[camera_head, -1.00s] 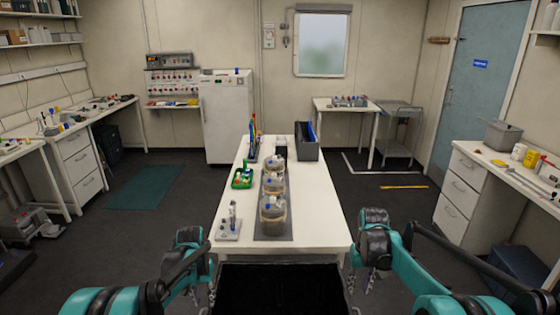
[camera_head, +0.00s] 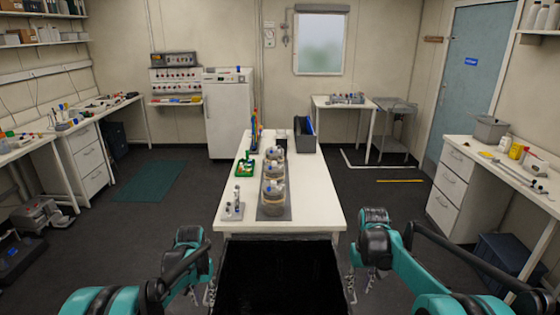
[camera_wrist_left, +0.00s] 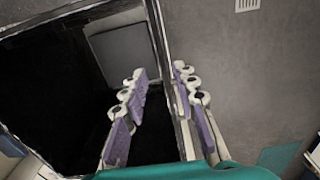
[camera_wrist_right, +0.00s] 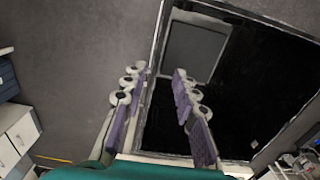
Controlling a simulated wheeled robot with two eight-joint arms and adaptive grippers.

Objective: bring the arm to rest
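My left gripper (camera_head: 198,292) hangs low at the near left, short of the white table's front edge. In the left wrist view its two purple-padded fingers (camera_wrist_left: 158,76) stand apart with nothing between them. My right gripper (camera_head: 362,283) hangs low at the near right, also short of the table. In the right wrist view its fingers (camera_wrist_right: 160,76) are apart and empty too. Both arms are bent and clear of the table and of the things on it.
The white table (camera_head: 322,205) ahead bears several clear vessels (camera_head: 273,190) on a grey mat, a green tray (camera_head: 246,166), a small grey rack (camera_head: 233,208) and a dark bin (camera_head: 304,137). A side bench (camera_head: 455,165) stands right. Floor (camera_head: 120,235) is free at left.

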